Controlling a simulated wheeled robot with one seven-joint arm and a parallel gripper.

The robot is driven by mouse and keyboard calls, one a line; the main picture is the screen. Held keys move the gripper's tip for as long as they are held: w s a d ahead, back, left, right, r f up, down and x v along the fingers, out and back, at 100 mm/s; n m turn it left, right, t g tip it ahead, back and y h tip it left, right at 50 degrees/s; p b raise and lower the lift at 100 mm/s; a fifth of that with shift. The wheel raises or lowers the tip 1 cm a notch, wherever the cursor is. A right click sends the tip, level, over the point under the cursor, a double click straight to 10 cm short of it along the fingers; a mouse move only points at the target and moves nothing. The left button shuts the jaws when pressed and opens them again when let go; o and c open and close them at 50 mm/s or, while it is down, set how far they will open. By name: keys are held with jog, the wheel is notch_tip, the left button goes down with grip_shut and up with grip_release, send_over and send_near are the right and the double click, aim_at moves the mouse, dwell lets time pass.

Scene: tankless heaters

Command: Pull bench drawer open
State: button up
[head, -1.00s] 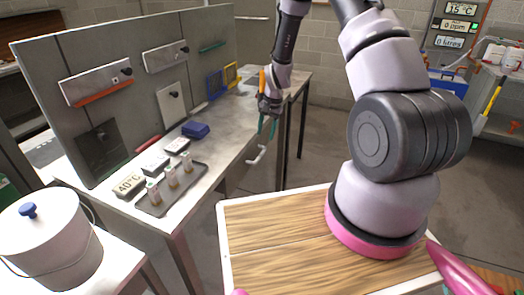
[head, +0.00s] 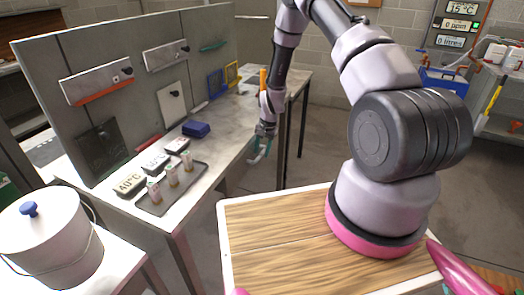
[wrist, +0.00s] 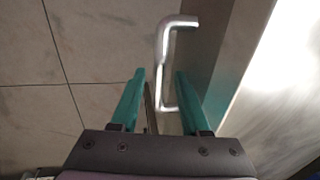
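The bench drawer's silver bar handle (wrist: 161,65) stands out from a grey metal front (wrist: 205,45) in the wrist view. My gripper (wrist: 159,74) has two teal fingers, one on each side of the handle's near part. The fingers are apart, with visible gaps to the bar, so it is open. In the head view my gripper (head: 262,150) is low at the front edge of the steel bench (head: 215,150), where it overlaps the handle (head: 256,160). The drawer's front is mostly hidden there, and I cannot tell how far it stands out.
On the bench are a tray with vials (head: 195,181), display boxes (head: 130,183) and a blue case (head: 196,129). A grey panel (head: 130,80) stands behind them. A white lidded bucket (head: 50,245) is at left.

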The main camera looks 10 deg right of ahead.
grip_shut()
dwell(1.2)
